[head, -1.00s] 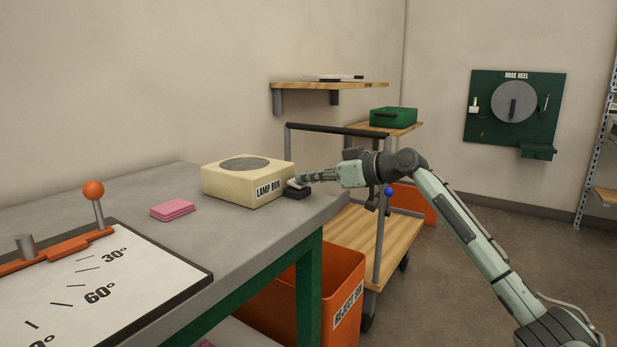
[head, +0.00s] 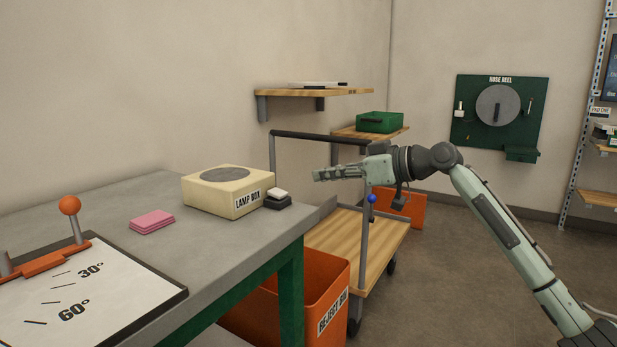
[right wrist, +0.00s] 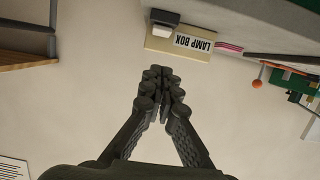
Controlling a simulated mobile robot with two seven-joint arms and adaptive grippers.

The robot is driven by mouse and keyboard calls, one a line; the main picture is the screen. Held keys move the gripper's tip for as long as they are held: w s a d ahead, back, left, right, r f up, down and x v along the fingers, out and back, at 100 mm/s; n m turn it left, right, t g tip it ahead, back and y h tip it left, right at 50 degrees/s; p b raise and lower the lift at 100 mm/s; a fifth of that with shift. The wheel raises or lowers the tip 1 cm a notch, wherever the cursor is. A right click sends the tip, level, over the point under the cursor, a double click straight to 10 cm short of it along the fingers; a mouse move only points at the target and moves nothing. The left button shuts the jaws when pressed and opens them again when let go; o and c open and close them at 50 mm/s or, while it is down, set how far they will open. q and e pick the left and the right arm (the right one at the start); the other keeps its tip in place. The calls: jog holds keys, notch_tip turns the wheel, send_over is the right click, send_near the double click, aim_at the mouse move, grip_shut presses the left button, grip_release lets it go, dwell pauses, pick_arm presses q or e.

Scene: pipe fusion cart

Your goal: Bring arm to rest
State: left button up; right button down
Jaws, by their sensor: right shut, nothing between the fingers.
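My right gripper (head: 326,174) is shut and empty in the head view. The cream lamp box (head: 222,201), with a round grey top, stands on the table. A small dark block with a white top (head: 278,196) sits beside its right end. My left gripper is in no view.
The grey table (head: 196,238) carries pink pads (head: 151,221) and an angle board (head: 70,307) with an orange-knobbed lever. Right of the table are an orange reject bin (head: 338,290) and a wooden-shelved cart (head: 350,240). A hose reel panel (head: 498,115) hangs behind. Floor at right is clear.

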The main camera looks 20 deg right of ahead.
jog(key=shift+s+d, duration=0.25)
jog(key=shift+s, duration=0.15)
jog(key=s+a+f+m+g+h, duration=0.1)
jog(key=s+f+h, duration=0.15)
jog(key=f, duration=0.95)
jog(key=s+a+f+m+g+h, duration=0.15)
jog(key=s+f, duration=0.25)
jog(key=f, duration=0.8)
jog(key=s+a+f+m+g+h, duration=0.1)
jog(key=s+f, duration=0.2)
jog(key=f, duration=0.9)
jog(key=s+d+f+m+g+h, duration=0.1)
jog(key=s+f+g+h, duration=0.1)
jog(key=s+f, duration=0.7)
jog(key=s+d+f+m+g+h, duration=0.1)
jog(key=s+f+g+h, duration=0.2)
jog(key=s+f, duration=0.7)
jog(key=s, duration=0.7)
jog(key=shift+s+f+h, duration=0.2)
jog(key=shift+s+h, duration=0.1)
jog(key=shift+s, duration=0.05)
jog(key=shift+m, duration=0.25)
